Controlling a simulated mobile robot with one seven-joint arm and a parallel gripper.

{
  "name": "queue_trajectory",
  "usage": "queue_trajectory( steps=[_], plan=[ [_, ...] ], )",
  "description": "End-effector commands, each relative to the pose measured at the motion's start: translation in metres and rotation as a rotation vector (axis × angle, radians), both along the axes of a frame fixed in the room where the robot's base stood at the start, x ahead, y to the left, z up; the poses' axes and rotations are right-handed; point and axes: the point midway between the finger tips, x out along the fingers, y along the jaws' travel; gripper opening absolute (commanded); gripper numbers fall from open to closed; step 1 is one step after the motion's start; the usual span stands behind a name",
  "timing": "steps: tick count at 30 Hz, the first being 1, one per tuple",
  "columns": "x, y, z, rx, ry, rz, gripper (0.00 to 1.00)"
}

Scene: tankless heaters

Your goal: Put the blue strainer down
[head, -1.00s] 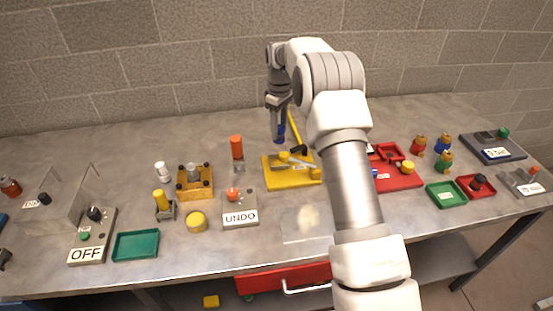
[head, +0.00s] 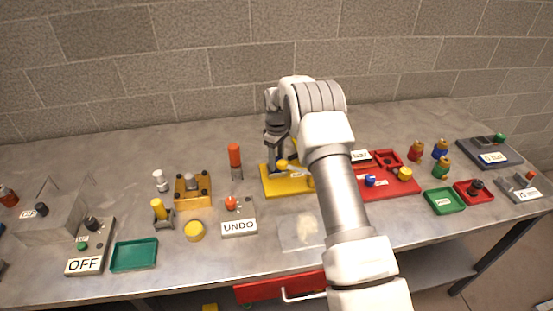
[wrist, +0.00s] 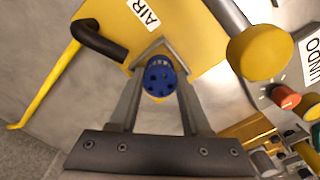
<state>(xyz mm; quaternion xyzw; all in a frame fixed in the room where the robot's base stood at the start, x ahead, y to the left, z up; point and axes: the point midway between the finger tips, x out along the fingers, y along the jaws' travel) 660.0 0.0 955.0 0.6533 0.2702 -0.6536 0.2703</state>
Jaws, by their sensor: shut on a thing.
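The blue strainer (wrist: 160,76) is a small round part with holes in its end face, seen in the wrist view between my fingers. My gripper (wrist: 158,70) is shut on it. In the head view my gripper (head: 275,155) points down at the back left of the yellow base (head: 285,188), low over it. The yellow base with its "AIR" label also shows just past the strainer in the wrist view (wrist: 115,20). The strainer is mostly hidden in the head view, and I cannot tell whether it touches the base.
A black-ended yellow lever (wrist: 95,40) and a big yellow knob (wrist: 258,52) flank my fingers. The UNDO box (head: 239,218) and orange cylinder (head: 235,160) stand left of the yellow base. The red station (head: 390,182) is at its right. The table's back strip is clear.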

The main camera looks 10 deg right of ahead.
Motion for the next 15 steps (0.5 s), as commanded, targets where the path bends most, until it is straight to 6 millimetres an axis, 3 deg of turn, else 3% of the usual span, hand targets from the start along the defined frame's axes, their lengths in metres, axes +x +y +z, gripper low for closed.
queue_trajectory(
  steps=[7, 8, 12, 15],
  plan=[
    [0.0002, 0.0001, -0.0034, 0.0, 0.0, 0.0, 0.0],
    [0.0002, 0.0001, -0.0024, 0.0, 0.0, 0.001, 0.51],
    [0.0001, 0.0001, -0.0018, 0.0, 0.0, 0.001, 0.76],
    [0.0001, 0.0001, -0.0017, 0.0, 0.0, 0.001, 0.77]
  ],
)
